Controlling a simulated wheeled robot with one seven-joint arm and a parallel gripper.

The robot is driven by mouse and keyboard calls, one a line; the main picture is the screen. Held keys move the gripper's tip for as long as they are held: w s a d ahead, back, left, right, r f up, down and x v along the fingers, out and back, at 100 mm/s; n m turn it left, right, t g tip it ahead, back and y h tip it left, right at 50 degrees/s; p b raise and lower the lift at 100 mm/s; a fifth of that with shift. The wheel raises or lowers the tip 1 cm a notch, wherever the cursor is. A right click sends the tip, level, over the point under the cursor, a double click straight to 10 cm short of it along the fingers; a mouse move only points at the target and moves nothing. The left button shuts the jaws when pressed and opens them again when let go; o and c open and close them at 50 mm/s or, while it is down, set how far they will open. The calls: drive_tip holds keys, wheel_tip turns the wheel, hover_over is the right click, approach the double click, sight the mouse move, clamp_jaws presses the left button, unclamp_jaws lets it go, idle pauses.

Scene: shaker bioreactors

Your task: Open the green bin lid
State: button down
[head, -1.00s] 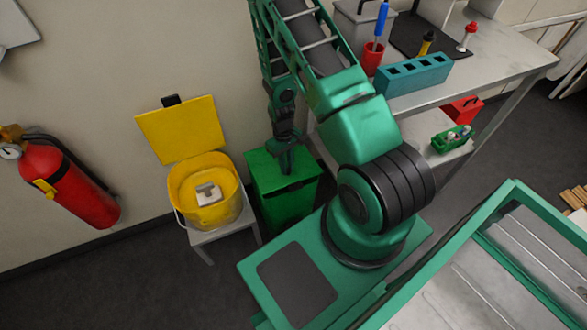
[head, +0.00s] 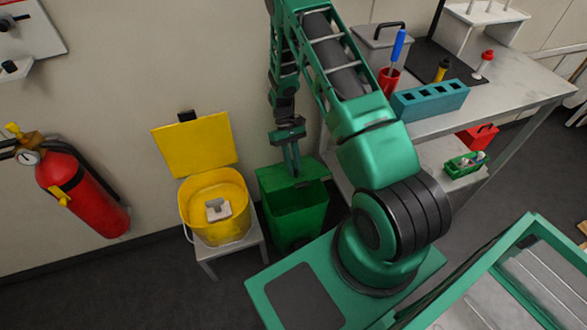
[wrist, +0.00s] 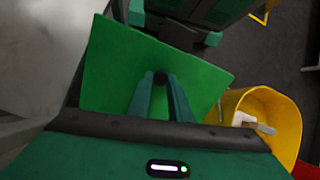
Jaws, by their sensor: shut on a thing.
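The green bin (head: 297,228) stands on the floor beside the yellow bucket. Its green lid (head: 270,180) is tilted up at the back, and the bin's front opening shows. My gripper (head: 294,173) is at the lid's upper part. In the wrist view my gripper (wrist: 161,80) has its two fingers closed around a small black knob (wrist: 160,77) on the lid (wrist: 120,65). In the head view the fingers hide the knob.
A yellow bucket (head: 190,205) with its lid up stands on a small stool (head: 240,250) left of the bin. A red fire extinguisher (head: 85,190) hangs at the left. A workbench (head: 500,85) stands at the right.

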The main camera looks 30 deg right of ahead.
drive_tip(key=c, duration=1.6)
unclamp_jaws()
drive_tip(key=shift+r, duration=0.45)
wheel_tip(320, 180, up, 3)
drive_tip(key=shift+w+f, duration=0.1)
drive_tip(key=s+a+r, duration=0.1)
drive_tip(key=a+r, duration=0.1)
drive_tip(key=a, duration=0.1)
drive_tip(key=s+a+r, duration=0.1)
drive_tip(key=a+r, duration=0.1)
drive_tip(key=a, duration=0.2)
drive_tip(key=s+a+r, duration=0.2)
drive_tip(key=a+r, duration=0.1)
drive_tip(key=a, duration=0.1)
drive_tip(key=shift+r, duration=0.1)
drive_tip(key=shift+d, duration=0.1)
